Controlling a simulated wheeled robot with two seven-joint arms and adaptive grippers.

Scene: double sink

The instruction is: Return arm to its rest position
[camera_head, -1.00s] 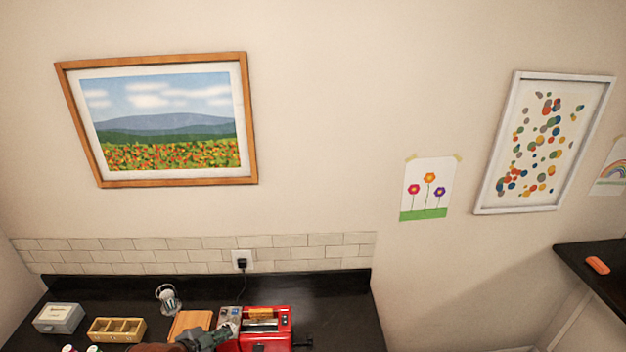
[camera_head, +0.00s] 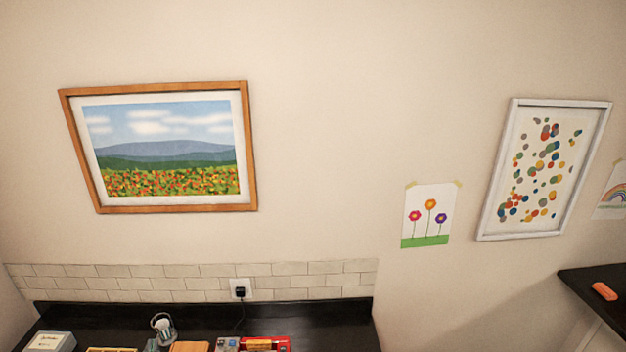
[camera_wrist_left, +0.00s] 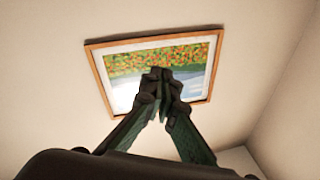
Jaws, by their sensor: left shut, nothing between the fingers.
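My left gripper (camera_wrist_left: 160,76) shows in the left wrist view with its two dark fingers together at the tips and nothing between them. Behind it in that view is the framed landscape picture (camera_wrist_left: 118,88), upside down. The rest of my left arm is below the picture. My right gripper is in neither view.
The dark counter (camera_head: 310,318) runs along the bottom. An orange object (camera_head: 604,291) lies on the right shelf (camera_head: 580,279).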

